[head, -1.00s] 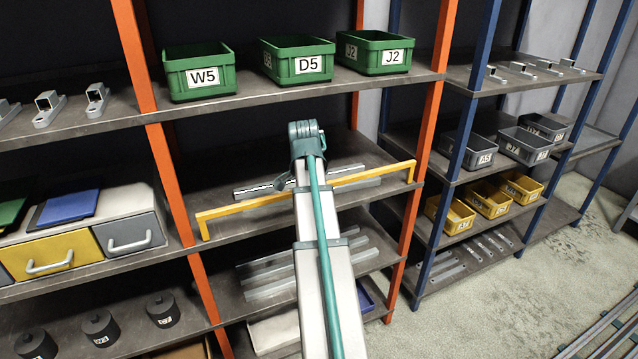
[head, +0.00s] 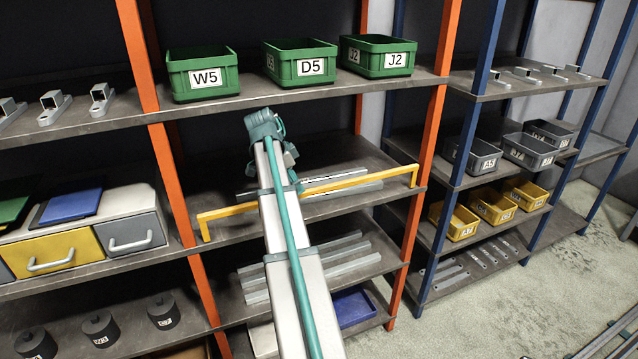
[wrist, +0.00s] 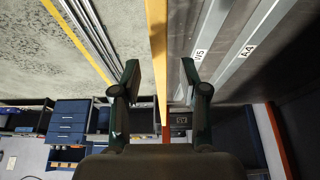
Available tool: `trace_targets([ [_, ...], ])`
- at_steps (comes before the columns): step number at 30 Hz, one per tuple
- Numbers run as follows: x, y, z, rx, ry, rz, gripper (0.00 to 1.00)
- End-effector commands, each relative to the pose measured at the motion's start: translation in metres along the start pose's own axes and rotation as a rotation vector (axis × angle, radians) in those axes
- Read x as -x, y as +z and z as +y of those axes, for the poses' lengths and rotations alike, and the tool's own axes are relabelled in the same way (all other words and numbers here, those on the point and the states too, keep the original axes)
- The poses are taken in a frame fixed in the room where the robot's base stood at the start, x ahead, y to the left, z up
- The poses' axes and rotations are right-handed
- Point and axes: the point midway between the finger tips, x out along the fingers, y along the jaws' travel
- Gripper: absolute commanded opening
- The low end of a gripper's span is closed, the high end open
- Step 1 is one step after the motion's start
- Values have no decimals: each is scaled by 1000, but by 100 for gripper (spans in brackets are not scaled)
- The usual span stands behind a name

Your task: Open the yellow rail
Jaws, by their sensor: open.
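The yellow rail (head: 350,182) is a long bar with bent ends, running across the front of the middle shelf between two orange posts. My arm crosses in front of its middle and hides part of it. In the wrist view the yellow rail (wrist: 157,45) runs from the top edge down between the two dark green fingers of my gripper (wrist: 160,80). The fingers stand apart on either side of it, with a visible gap on each side. In the head view my arm hides the gripper's fingers.
Grey metal bars (head: 345,190) lie on the shelf behind the rail; labelled bars (wrist: 228,60) show right of it in the wrist view. Green bins (head: 300,63) stand on the shelf above. An orange post (head: 425,130) stands at the rail's right end. Open floor (head: 460,320) lies at right.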

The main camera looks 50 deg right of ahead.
Motion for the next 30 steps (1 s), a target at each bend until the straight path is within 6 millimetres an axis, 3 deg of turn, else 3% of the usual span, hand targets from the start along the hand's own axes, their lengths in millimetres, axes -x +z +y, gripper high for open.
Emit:
trace_targets([
  [3,-7,-25,0,-2,3,-1,44],
  [11,-26,-67,0,-1,1,-1,44],
  [18,-51,-62,1,2,1,-1,44],
  [29,-56,-62,0,2,0,-1,44],
  [30,-56,-62,0,2,0,-1,39],
])
